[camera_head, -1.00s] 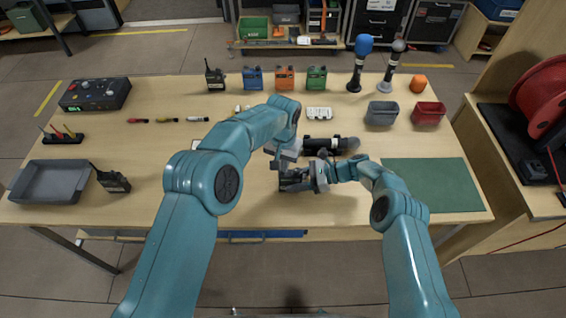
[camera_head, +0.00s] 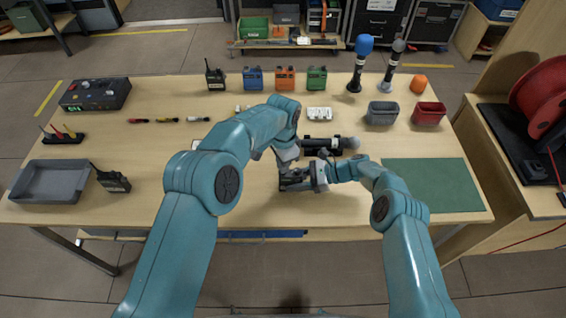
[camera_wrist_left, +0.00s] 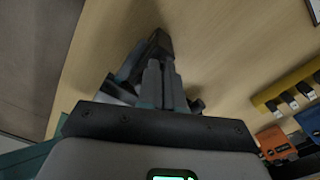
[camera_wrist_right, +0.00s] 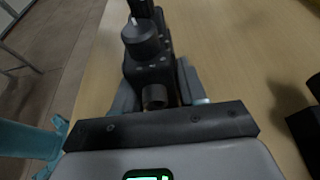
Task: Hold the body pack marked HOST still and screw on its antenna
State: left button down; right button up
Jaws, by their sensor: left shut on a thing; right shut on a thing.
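A dark body pack (camera_head: 292,183) is low over the front middle of the table. My right gripper (camera_head: 314,178) is shut on it from the right. In the right wrist view the pack (camera_wrist_right: 150,72) shows a round knob and a short round stub between the fingers. No HOST mark is readable. My left gripper (camera_head: 287,166) comes down onto the pack from above. In the left wrist view its fingers (camera_wrist_left: 162,80) are nearly together on a thin dark piece that looks like the antenna, mostly hidden. I cannot tell how far it is seated.
A black microphone (camera_head: 330,145) lies just behind the grippers. A green mat (camera_head: 432,185) is to the right. A grey tray (camera_head: 50,180) and a black radio-like pack (camera_head: 113,181) are at the left. Coloured packs, including an orange one (camera_head: 285,77), stand along the back.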

pick_arm(q)
jog(key=m, duration=0.4)
dwell(0.3)
jog(key=shift+m, duration=0.5)
jog(key=m, duration=0.5)
jog(key=shift+m, duration=0.3)
jog(key=c, duration=1.2)
grip_release()
